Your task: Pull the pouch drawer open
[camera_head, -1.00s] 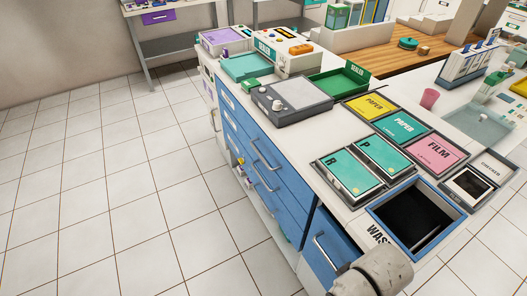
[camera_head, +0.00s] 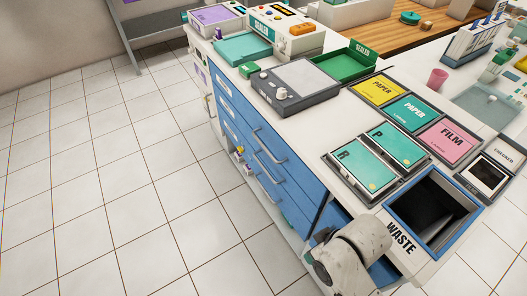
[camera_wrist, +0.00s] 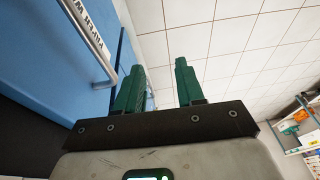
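A white-topped cabinet with blue drawers (camera_head: 235,125) fills the middle of the head view. Its drawers carry metal bar handles (camera_head: 266,142) and look shut; I cannot tell which one is the pouch drawer. In the wrist view a blue front (camera_wrist: 55,45) with a label reading "PAPER W", partly cut off, is at the left. Its metal handle (camera_wrist: 102,68) runs just left of my gripper (camera_wrist: 160,80). My gripper's two green fingers are apart with nothing between them. In the head view my pale arm hides the front below the waste opening; the fingers are not visible there.
The top bears a dark-framed device (camera_head: 292,88), a green tray (camera_head: 348,70), labelled lids (camera_head: 408,110) and a waste opening (camera_head: 435,208). A teal tray (camera_head: 243,48) lies farther back. Tiled floor (camera_head: 110,190) left of the cabinet is clear.

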